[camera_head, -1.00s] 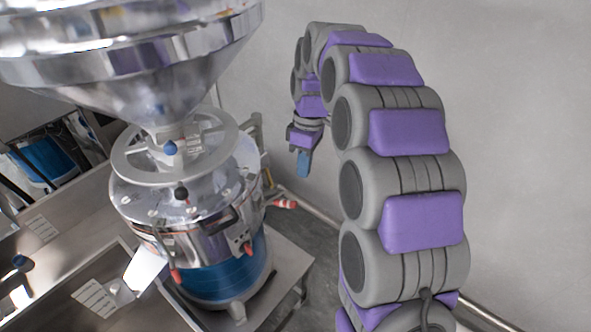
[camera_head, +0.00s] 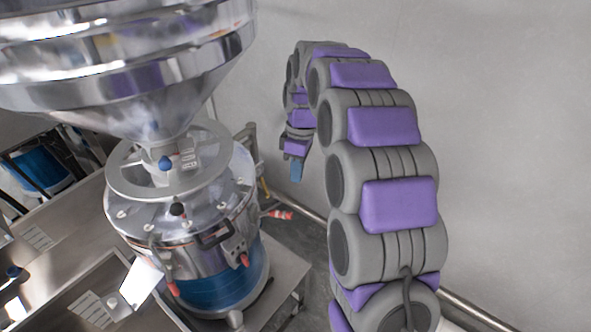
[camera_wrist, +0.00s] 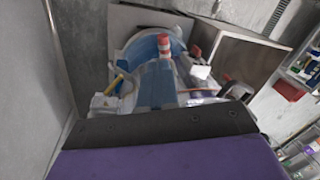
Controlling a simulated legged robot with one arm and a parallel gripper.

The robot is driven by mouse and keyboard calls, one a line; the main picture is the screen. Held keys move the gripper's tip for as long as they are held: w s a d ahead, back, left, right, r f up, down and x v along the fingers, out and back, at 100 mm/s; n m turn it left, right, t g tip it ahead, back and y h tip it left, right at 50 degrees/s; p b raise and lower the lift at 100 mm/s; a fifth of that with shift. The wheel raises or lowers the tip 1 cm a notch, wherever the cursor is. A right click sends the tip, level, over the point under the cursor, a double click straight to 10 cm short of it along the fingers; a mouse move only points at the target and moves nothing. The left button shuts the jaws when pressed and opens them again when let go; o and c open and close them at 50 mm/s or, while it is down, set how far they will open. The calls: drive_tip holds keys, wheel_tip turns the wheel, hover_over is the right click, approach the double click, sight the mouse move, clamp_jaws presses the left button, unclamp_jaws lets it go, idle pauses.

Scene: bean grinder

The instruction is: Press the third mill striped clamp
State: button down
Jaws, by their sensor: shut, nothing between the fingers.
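A large shiny mill (camera_head: 190,225) with a blue lower band stands left of my arm in the head view. A red-and-white striped clamp (camera_head: 278,214) sticks out from its right side, low down. The striped clamp also shows in the wrist view (camera_wrist: 164,45), near the top middle. My gripper (camera_head: 296,172) hangs down with its blue fingertips above and slightly right of the striped clamp in the head view, visibly apart from it. My gripper is shut and empty. I cannot tell from the frames which mill is the third.
A big metal funnel (camera_head: 130,60) sits over the mill. Red-tipped clamps (camera_head: 243,261) are on the mill's front. Steel trays (camera_head: 70,285) lie at the left, with another blue mill (camera_head: 40,165) behind. A bare grey wall (camera_head: 510,150) stands right of my arm.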

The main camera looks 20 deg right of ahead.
drive_tip(key=f, duration=0.3)
drive_tip(key=s+a+f+p, duration=0.1)
drive_tip(key=f, duration=0.5)
drive_tip(key=shift+s+a+f, duration=0.25)
drive_tip(key=shift+a+f, duration=0.1)
drive_tip(key=shift+f, duration=0.05)
drive_tip(key=shift+f+p, duration=0.3)
drive_tip(key=shift+f, duration=0.25)
drive_tip(key=shift+f, duration=0.1)
wheel_tip(320, 180, down, 9)
drive_tip(key=s+d+t+y+b, duration=0.15)
drive_tip(key=t+y+b, duration=0.35)
drive_tip(key=b, duration=1.1)
drive_tip(key=w+a+f+g+y+b, duration=0.1)
drive_tip(key=w+a+f+b, duration=0.2)
drive_tip(key=f+b, duration=0.6)
drive_tip(key=shift+w+a+f+n+b, duration=0.15)
drive_tip(key=shift+w+a+n+b, duration=0.25)
drive_tip(key=shift+a, duration=0.5)
drive_tip(key=shift+s, duration=0.1)
